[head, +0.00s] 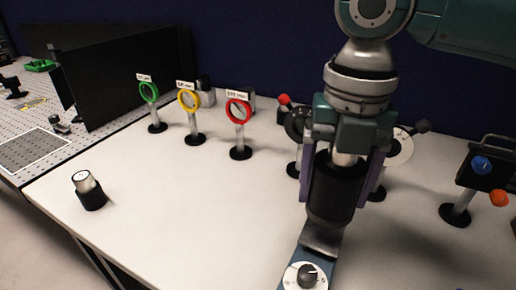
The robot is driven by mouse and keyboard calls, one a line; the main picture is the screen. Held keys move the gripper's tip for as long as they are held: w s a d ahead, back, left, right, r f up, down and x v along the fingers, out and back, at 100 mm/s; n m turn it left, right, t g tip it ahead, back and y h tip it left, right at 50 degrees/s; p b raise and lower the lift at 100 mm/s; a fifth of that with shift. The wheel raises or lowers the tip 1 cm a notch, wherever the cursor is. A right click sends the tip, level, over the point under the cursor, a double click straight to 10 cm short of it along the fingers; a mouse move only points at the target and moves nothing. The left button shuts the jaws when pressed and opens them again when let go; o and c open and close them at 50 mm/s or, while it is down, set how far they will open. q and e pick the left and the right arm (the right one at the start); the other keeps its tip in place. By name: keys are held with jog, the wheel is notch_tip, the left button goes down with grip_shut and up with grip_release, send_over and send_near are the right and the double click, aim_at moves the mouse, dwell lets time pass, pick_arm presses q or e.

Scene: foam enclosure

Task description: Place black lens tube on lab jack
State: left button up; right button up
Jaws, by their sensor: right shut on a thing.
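My right gripper (341,190) comes down from the top right, its purple-sided fingers shut around the black lens tube (335,192). The tube is a wide, upright black cylinder. Below it is the lab jack (322,244), a blue-grey body with a metallic top and a white dial with a black knob at the front. The tube's lower end overlaps the jack's top in the picture; I cannot tell whether they touch. The gripper and tube hide part of the jack's top. My left gripper is not in view.
Green (149,92), yellow (188,99) and red (238,110) ring mounts stand at the back left. A small black-and-silver cylinder (88,190) stands at the left. Other post-mounted parts (458,211) stand at the right. The white table's left middle is clear.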

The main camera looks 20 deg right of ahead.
aim_at(329, 211)
jog(key=shift+f, duration=2.2)
jog(key=shift+f, duration=0.1)
jog(key=o, duration=1.5)
